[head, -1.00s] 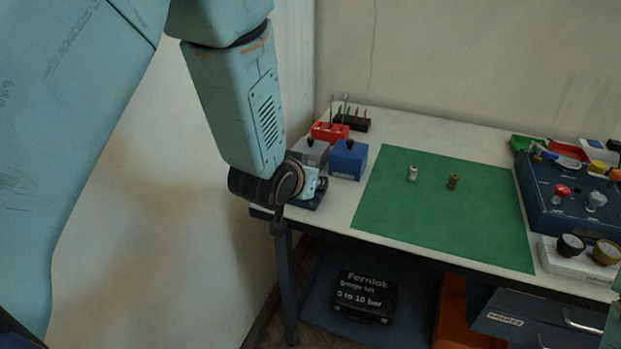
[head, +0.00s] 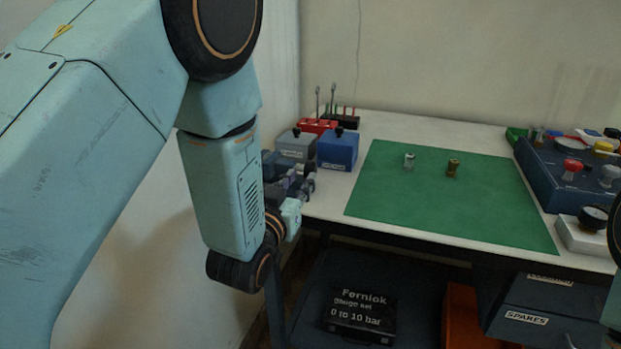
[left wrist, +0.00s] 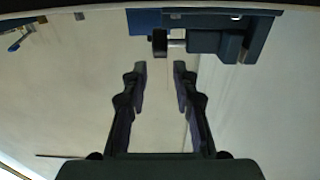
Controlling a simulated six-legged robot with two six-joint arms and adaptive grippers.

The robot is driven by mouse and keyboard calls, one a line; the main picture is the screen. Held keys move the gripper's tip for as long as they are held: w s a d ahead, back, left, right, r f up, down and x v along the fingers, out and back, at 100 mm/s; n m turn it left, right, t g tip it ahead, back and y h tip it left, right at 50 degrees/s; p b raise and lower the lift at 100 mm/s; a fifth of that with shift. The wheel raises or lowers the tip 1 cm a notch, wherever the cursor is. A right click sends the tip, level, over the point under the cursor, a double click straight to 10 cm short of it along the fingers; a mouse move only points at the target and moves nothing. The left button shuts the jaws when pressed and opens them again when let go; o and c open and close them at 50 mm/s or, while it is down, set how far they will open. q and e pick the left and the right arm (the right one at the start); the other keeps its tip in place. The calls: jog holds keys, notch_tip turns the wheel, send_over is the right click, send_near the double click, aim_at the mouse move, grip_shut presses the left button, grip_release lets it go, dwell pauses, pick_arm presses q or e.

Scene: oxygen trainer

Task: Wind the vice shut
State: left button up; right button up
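The blue vice (left wrist: 216,40) is at the top of the left wrist view, with a short metal screw and a black knob or handle (left wrist: 160,43) pointing left. In the head view it is largely hidden behind my left gripper (head: 303,184), at the bench's left end; a dark blue part of it (head: 271,163) shows. In the left wrist view my left gripper (left wrist: 159,70) is open and empty, its two fingers apart, with the knob just beyond and between the tips. My right gripper is out of view.
A blue box (head: 338,150) and a grey box (head: 296,144) stand just behind the vice. A red rack (head: 317,125) is further back. A green mat (head: 440,200) carries two small fittings. A blue trainer panel (head: 548,180) stands at the right.

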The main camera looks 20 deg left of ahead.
aim_at(308, 168)
pick_arm(q)
jog(key=shift+w+d+b, duration=0.1)
jog(key=shift+w+b, duration=0.4)
jog(key=shift+w, duration=3.35)
grip_shut()
